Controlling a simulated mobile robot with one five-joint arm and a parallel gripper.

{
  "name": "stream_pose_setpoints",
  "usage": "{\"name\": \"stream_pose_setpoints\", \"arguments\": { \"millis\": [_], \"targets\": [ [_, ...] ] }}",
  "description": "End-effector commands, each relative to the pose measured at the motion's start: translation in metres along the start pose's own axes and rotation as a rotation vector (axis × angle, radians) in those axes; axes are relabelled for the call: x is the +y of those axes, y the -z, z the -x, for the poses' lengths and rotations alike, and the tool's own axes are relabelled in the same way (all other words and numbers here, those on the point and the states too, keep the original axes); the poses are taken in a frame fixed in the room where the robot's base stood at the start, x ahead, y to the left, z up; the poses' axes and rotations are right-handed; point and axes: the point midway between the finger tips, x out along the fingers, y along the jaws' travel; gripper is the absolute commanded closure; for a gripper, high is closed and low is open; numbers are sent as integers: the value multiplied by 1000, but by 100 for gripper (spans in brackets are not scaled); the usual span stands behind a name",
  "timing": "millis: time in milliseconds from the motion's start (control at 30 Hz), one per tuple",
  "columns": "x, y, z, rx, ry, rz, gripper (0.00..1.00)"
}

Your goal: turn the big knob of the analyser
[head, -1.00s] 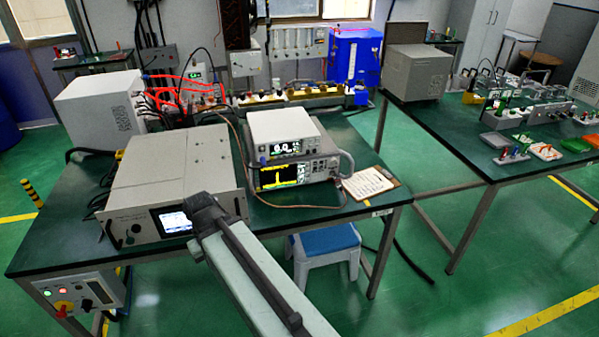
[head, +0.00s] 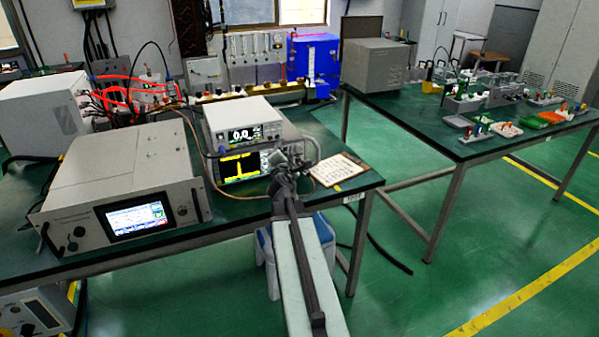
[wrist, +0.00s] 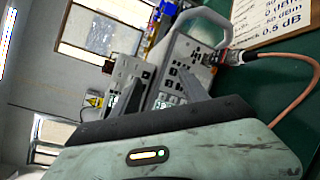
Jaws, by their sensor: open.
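The analyser (head: 238,166) is the lower box of a stack on the bench and shows a yellow trace on a dark screen. My gripper (head: 285,165) is in front of its right part and covers the controls there. I cannot make out the big knob in the head view. In the wrist view, the analyser's button panel (wrist: 178,50) appears tilted beyond my open gripper (wrist: 164,88). The fingers partly hide the panel, and no big knob is clear. I see nothing held between the fingers.
A white meter (head: 241,128) sits on top of the analyser. A clipboard (head: 338,170) lies to its right. A copper cable (wrist: 290,66) runs from a connector beside the panel. A large grey instrument (head: 120,180) stands left.

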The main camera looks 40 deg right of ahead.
Motion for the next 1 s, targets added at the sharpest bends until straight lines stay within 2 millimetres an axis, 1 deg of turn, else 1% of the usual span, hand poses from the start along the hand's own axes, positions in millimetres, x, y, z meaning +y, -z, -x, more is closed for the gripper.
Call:
{"name": "stream_pose_setpoints", "arguments": {
  "millis": [33,67,100,200,300,400,467,567,633,767,900,1000],
  "targets": [
    [-29,-16,-14,-20,-87,217,48],
    [-34,-26,-17,-22,-143,360,48],
    [-44,-35,-19,-22,-205,538,48],
    [-68,-44,-17,1,-323,889,48],
    [-86,-45,-13,27,-390,1089,48],
    [-91,-45,-10,41,-418,1163,48],
    [-90,-45,-9,42,-421,1170,48],
    [-88,-44,-13,42,-421,1167,48],
    [-86,-43,-19,42,-422,1165,48],
    [-80,-38,-37,42,-423,1164,48],
    [-71,-31,-63,42,-422,1162,48],
    [-67,-27,-77,42,-422,1162,48]
  ]
}}
